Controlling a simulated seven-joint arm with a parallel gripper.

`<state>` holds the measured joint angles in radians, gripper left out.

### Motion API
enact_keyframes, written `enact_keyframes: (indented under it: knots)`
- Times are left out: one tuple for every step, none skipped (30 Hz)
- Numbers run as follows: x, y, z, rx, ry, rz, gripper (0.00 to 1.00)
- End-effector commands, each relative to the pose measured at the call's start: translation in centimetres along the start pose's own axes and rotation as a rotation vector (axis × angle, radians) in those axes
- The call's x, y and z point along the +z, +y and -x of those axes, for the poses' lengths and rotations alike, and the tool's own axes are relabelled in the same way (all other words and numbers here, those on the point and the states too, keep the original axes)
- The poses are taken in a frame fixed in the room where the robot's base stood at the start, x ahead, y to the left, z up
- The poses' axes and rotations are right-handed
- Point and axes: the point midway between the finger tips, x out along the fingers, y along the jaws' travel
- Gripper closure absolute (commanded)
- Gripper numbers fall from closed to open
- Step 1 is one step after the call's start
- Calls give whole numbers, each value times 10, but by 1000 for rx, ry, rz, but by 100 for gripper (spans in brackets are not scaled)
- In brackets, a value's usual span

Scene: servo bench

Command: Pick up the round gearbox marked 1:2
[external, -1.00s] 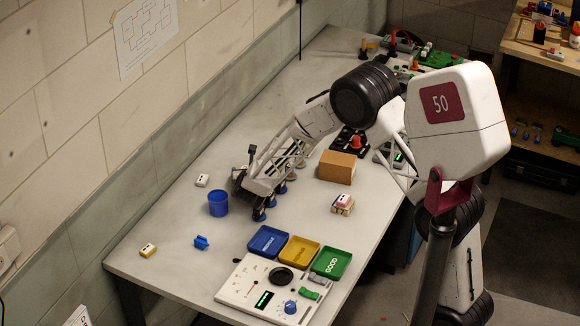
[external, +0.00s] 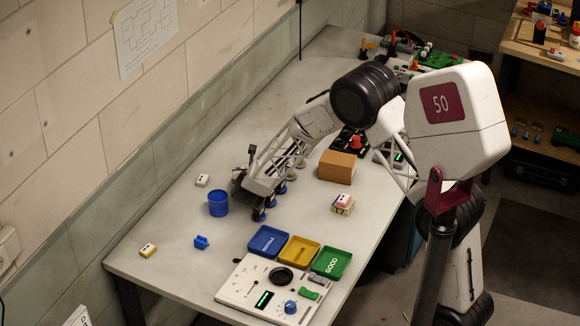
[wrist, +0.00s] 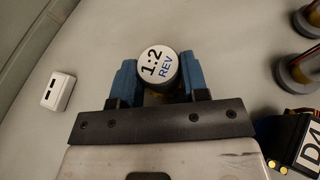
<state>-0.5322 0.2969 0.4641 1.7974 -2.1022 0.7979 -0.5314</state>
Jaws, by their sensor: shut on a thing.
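The round gearbox (wrist: 158,67) has a white top printed "1:2 REV" in the wrist view. It sits between the two blue fingers of my gripper (wrist: 158,80), which is shut on it. In the external view my gripper (external: 259,214) points down at the bench, to the right of a blue cup. The gearbox is hidden or too small to tell there, and I cannot tell whether it touches the bench.
A blue cup (external: 218,204) and a white block (external: 202,181) stand to the left. Round parts (wrist: 296,72) lie close on the right in the wrist view. A cardboard box (external: 337,168) stands behind. Blue, yellow (external: 300,251) and green trays lie in front.

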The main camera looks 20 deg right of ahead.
Motion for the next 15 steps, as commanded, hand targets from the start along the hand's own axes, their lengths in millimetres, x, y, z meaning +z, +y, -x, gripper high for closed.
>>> enact_keyframes:
  knots:
    - [2,0,1,0,-1,-1,84]
    - [3,0,1,0,-1,-1,84]
    - [5,0,2,0,-1,-1,84]
    - [7,0,3,0,-1,-1,84]
    - [9,0,3,0,-1,-1,84]
    - [12,0,5,0,-1,-1,84]
    - [15,0,6,0,-1,-2,84]
    - [18,0,7,1,-1,-2,84]
    - [23,0,9,1,-2,-2,84]
    - [27,1,11,1,-2,-2,84]
    - [31,1,13,1,-2,-2,84]
    - [37,1,15,1,-2,-3,84]
    - [41,1,16,0,-2,-3,84]
    - [45,1,18,1,-3,-2,84]
    - [51,1,21,1,-3,-2,84]
